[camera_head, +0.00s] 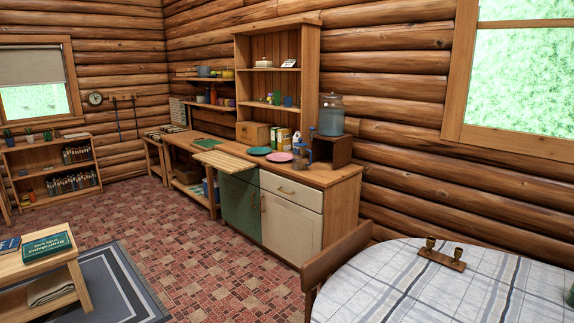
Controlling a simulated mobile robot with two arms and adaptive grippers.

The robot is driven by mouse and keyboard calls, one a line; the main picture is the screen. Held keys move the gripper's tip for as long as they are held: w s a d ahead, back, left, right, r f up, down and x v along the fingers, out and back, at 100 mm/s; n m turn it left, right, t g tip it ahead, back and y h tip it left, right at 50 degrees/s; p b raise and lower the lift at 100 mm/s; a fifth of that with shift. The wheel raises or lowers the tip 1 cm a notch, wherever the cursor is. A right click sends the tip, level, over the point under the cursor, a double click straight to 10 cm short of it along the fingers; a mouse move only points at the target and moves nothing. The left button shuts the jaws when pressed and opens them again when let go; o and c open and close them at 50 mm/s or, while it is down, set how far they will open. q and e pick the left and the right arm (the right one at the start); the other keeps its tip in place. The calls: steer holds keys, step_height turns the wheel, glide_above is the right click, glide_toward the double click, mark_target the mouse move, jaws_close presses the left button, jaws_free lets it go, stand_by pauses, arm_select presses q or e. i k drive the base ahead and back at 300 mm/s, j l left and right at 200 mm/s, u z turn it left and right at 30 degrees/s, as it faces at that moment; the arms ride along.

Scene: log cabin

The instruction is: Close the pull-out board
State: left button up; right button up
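The pull-out board (223,162) is a slatted light-wood board that sticks out from the front of the wooden kitchen counter (318,175). It juts over the floor at the counter's left part, above the green cabinet door (240,207). Its far edge meets the counter front. Neither of my grippers shows in the head view, so their state is hidden.
A round table (385,290) with a checked cloth and a wooden chair (335,262) stand at the front right. A low wooden table (75,275) with books stands at the left on a grey rug (125,290). The tiled floor (180,240) between them is clear.

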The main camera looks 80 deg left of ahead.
mark_target(228, 163)
steer(key=u, duration=3.05)
steer(key=i+l+u, duration=0.1)
steer(key=i+u, duration=0.3)
steer(key=i, duration=0.7)
steer(key=i+z, duration=0.1)
steer(key=i, duration=0.4)
steer(key=i+z, duration=0.1)
steer(key=i, duration=0.4)
steer(key=i+j+z, duration=0.1)
steer(key=i, duration=0.4)
steer(key=i+j+z, duration=0.15)
steer(key=i, duration=0.35)
steer(key=i+j+z, duration=0.1)
steer(key=i, duration=0.4)
steer(key=j, duration=0.1)
